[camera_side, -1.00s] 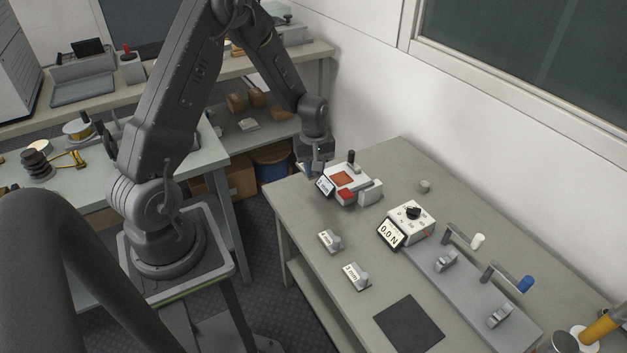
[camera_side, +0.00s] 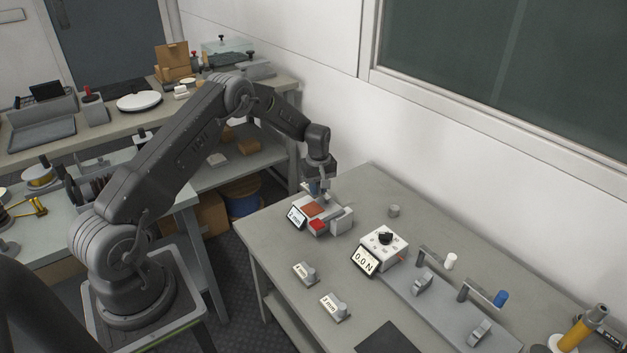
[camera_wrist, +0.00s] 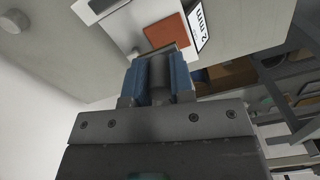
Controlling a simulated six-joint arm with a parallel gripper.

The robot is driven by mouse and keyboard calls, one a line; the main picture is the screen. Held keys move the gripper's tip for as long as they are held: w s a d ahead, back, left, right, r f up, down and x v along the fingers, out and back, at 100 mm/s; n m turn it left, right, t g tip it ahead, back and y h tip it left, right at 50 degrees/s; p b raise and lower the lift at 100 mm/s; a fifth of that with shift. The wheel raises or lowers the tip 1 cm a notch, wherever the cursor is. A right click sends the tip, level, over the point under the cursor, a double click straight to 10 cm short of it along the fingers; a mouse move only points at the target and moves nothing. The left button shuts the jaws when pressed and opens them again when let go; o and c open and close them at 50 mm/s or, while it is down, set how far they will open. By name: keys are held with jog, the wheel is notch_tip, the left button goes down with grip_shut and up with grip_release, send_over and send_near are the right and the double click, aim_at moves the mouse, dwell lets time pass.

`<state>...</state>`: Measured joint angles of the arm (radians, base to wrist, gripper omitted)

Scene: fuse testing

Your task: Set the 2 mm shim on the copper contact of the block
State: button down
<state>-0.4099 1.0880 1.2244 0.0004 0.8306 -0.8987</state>
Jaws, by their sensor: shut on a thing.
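The block (camera_side: 345,213) stands at the table's far left end, with a square copper contact (camera_side: 314,210) on top and a tilted plate reading "2 mm" (camera_side: 297,216) at its left. The copper contact (camera_wrist: 171,28) and the "2 mm" plate (camera_wrist: 200,27) also show in the wrist view. My gripper (camera_side: 318,190) is over the far edge of the copper contact. In the wrist view its blue pads are shut on a grey knob (camera_wrist: 159,75), taken as the 2 mm shim's grip.
Two labelled shims (camera_side: 305,273) (camera_side: 335,306) lie nearer on the table, one marked 3 mm. A white box with a dial (camera_side: 384,244) and a "0.0 N" display stands right of the block. A small grey cylinder (camera_side: 394,210) stands behind. A red piece (camera_side: 318,225) sits on the block's front.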

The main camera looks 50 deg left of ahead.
jog(key=shift+f, duration=3.7)
jog(key=shift+c, duration=2.2)
grip_release()
jog(key=shift+r, duration=0.1)
jog(key=shift+r, duration=2.85)
jog(key=shift+r, duration=0.1)
